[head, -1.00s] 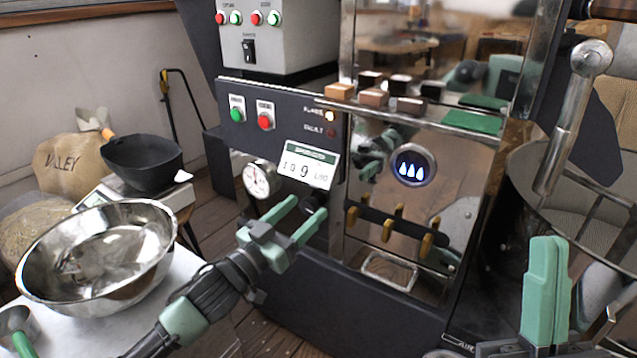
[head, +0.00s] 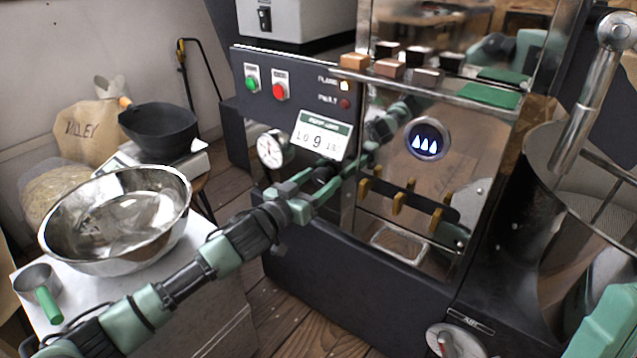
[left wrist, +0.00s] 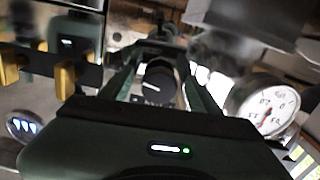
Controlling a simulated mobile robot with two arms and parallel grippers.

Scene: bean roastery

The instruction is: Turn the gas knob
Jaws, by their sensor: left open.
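The gas knob is a dark round knob (left wrist: 157,82) with a white pointer line. In the left wrist view it shows between the two fingers of my left gripper (left wrist: 158,65), with room on both sides. In the head view the black knob (head: 324,172) is partly hidden by the fingers, below the paper card on the roaster panel. My left gripper (head: 325,178) is open and points at the panel there. Contact with the knob cannot be made out. Part of my right gripper (head: 606,315) shows at the lower right edge; its fingertips are out of frame.
A pressure gauge (head: 272,149) sits left of the knob, and a card (head: 321,137) above it. A green button (head: 252,84) and a red button (head: 280,91) are higher up. A steel bowl (head: 62,237) stands on the table.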

